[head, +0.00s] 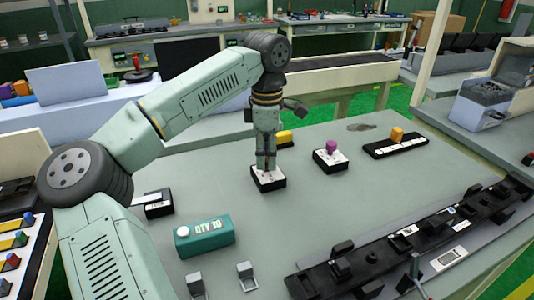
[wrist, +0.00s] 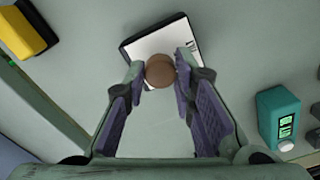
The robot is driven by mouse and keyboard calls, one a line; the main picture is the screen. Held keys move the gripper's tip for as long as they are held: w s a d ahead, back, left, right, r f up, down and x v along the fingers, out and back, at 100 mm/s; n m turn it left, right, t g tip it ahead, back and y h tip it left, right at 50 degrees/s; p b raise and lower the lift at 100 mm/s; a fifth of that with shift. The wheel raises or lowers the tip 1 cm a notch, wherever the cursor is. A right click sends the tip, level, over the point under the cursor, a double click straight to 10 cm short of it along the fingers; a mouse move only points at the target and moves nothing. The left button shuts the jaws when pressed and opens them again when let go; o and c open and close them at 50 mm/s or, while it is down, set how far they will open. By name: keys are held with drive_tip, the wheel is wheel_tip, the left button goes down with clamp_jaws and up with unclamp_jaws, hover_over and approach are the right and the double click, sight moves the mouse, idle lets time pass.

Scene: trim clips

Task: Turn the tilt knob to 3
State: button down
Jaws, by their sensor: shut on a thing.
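A brown round knob (wrist: 160,73) stands on a white-faced, black-edged box (wrist: 143,45) in the wrist view. My gripper (wrist: 160,80) has its two fingertips on either side of the knob, shut on it. In the head view my gripper (head: 267,163) points straight down onto the same box (head: 268,184) and hides the knob. The marks on the box face are partly covered and too small to read, so I cannot tell the knob's setting or whether it is labelled tilt.
A purple knob (head: 331,146) on a similar box and an orange-handled strip (head: 396,134) stand to the right. A yellow piece (head: 284,136) is behind. A teal display box (head: 205,235) is front left; a long black rail (head: 420,232) lies front right.

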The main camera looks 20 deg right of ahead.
sight(267, 159)
drive_tip(key=c, duration=1.3)
unclamp_jaws()
drive_tip(key=shift+c, duration=0.2)
drive_tip(key=shift+r, duration=0.1)
wheel_tip(267, 159, up, 12)
